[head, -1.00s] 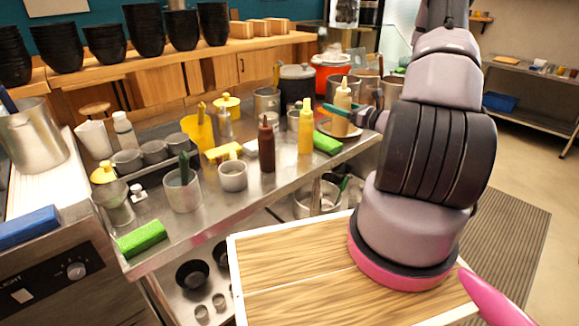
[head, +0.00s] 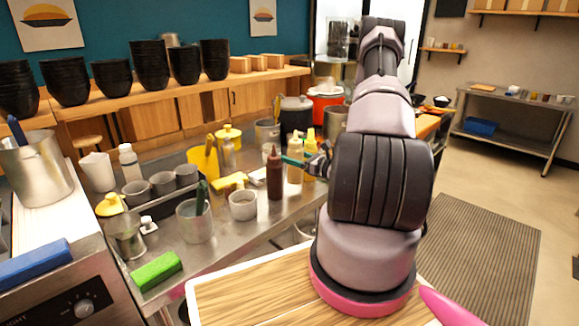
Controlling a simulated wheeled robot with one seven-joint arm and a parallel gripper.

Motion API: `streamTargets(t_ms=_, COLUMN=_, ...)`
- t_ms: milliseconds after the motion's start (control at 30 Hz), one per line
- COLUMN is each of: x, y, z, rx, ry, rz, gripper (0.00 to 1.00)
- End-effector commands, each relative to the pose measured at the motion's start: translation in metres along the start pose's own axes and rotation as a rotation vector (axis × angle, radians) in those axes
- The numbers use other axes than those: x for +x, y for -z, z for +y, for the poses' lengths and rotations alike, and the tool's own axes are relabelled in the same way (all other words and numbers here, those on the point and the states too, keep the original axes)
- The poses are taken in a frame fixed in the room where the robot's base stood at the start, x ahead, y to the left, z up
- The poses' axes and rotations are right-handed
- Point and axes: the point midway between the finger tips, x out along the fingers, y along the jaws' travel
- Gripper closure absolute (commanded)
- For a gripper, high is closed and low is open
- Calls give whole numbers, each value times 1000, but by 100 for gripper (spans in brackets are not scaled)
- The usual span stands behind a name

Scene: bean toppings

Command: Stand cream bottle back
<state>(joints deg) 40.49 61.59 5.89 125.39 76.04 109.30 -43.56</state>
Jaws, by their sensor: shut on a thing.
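The cream bottle (head: 294,174) is upright over the steel counter (head: 232,233), between the brown sauce bottle (head: 274,180) and the yellow bottle (head: 310,168). My gripper (head: 294,161) is shut on the cream bottle; a teal finger crosses its upper body. I cannot tell whether its base touches the counter. The yellow bottle is partly hidden behind my gripper and arm. The brown bottle stands just left of the cream bottle, with little or no visible gap.
A white-grey cup (head: 243,205) and a yellow block (head: 231,181) lie left of the bottles. A green sponge (head: 156,270) is at the counter's front left. A lidded dark pot (head: 296,116) and red pot (head: 327,104) stand behind. My arm hides the counter's right part.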

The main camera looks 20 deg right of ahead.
Motion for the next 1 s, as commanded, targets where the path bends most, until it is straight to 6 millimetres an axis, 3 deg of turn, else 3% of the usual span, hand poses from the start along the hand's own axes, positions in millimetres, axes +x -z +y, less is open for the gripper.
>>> streamTargets(t_ms=200, x=-1, y=30, z=0, rx=1, ry=0, rz=-1, gripper=53)
streamTargets(t_ms=600, x=-1, y=35, z=0, rx=1, ry=0, rz=-1, gripper=53)
streamTargets(t_ms=633, x=-1, y=34, z=0, rx=1, ry=0, rz=0, gripper=18)
streamTargets(t_ms=1000, x=-1, y=31, z=0, rx=0, ry=0, rz=-1, gripper=17)
